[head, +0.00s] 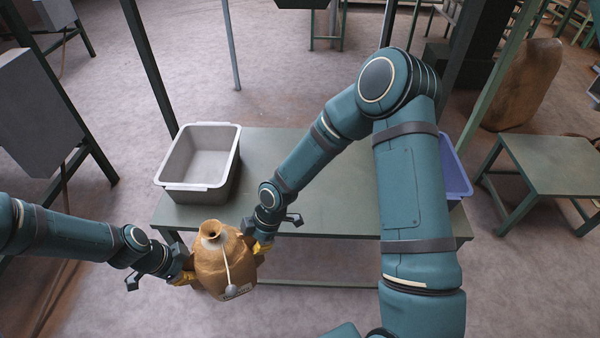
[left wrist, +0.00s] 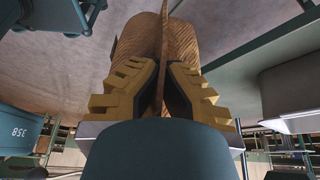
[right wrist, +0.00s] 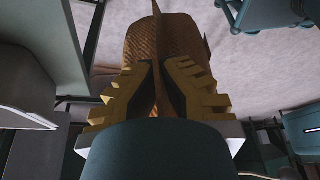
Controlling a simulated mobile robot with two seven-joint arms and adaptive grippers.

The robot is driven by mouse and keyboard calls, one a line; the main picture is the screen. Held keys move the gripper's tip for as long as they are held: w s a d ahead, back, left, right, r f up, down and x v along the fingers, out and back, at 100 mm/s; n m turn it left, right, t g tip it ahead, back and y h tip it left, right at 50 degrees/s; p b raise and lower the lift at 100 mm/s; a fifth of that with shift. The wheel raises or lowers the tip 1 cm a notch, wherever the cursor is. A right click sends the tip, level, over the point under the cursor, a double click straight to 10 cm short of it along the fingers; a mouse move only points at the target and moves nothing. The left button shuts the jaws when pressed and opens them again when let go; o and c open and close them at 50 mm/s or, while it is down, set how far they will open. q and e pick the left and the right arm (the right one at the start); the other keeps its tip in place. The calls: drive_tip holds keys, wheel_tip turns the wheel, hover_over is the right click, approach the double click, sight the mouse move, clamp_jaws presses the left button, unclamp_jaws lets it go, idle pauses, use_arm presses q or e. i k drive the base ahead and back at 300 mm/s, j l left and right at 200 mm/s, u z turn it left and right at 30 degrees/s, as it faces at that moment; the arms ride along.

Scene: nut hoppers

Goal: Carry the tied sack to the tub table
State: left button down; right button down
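The tied sack (head: 222,262) is tan-brown with a gathered neck and a pale cord and tag. It hangs upright between my two grippers, in front of the table's near left edge. My left gripper (head: 186,276) is shut on the sack's left side, and the left wrist view shows its yellow fingers pinching a seam of the sack (left wrist: 165,40). My right gripper (head: 261,247) is shut on the opposite side, and the right wrist view shows the same pinch on the sack (right wrist: 160,45). The table (head: 310,180) is grey-green and carries a grey tub (head: 230,160) and a blue tub (head: 455,170).
The grey tub stands at the table's left end and looks empty. The middle of the tabletop is bare, partly hidden by my right arm. A lower green table (head: 555,165) stands to the right, with a big brown sack (head: 522,85) behind it. A grey box (head: 38,110) stands at left.

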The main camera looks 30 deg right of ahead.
sight(311, 189)
drive_tip(key=z, duration=0.75)
drive_tip(key=i+z, duration=0.2)
drive_tip(key=i, duration=0.8)
